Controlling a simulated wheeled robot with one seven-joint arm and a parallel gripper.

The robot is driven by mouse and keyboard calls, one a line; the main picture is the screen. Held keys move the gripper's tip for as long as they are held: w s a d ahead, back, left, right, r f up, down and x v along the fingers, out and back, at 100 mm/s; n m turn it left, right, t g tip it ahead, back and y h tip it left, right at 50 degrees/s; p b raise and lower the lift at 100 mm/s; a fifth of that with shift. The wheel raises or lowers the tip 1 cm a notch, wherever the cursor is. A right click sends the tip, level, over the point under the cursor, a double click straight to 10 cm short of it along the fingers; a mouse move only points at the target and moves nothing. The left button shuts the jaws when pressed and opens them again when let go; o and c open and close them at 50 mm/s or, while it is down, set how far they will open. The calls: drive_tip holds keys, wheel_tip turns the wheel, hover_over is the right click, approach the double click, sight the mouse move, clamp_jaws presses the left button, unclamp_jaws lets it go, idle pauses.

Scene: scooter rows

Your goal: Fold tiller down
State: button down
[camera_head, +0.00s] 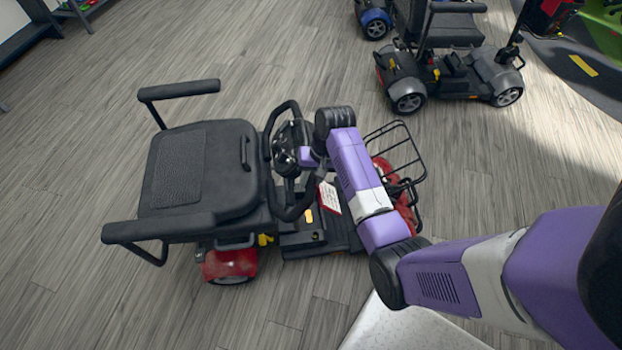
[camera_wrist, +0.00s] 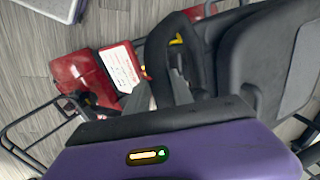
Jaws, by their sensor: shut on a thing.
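The red and black scooter stands in the middle of the head view, with its padded seat (camera_head: 195,170) on the left. The tiller's black loop handlebar (camera_head: 268,150) stands close to the seat's front edge and leans toward it. My gripper (camera_head: 290,160) is at the handlebar, mostly hidden behind my wrist. In the wrist view my gripper's grey fingers (camera_wrist: 160,92) are shut on the handlebar (camera_wrist: 158,48), beside the seat (camera_wrist: 255,60). The tiller's lower part is partly hidden by my arm. A white label (camera_wrist: 120,67) shows near the red body (camera_wrist: 82,82).
A wire basket (camera_head: 397,150) is at the scooter's front, on the right. Another grey scooter (camera_head: 450,65) stands at the back right. A white surface (camera_head: 410,325) is at the lower middle. The wood floor (camera_head: 260,50) behind the scooter is clear.

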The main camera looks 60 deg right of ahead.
drive_tip(key=shift+r, duration=0.1)
drive_tip(key=s+d+r+p, duration=0.1)
drive_tip(key=p, duration=0.1)
drive_tip(key=shift+s+d+r+p, duration=0.3)
drive_tip(key=shift+s+d+r, duration=0.05)
drive_tip(key=shift+d+r, duration=0.05)
drive_tip(key=c, duration=1.1)
unclamp_jaws()
drive_tip(key=shift+v, duration=3.9)
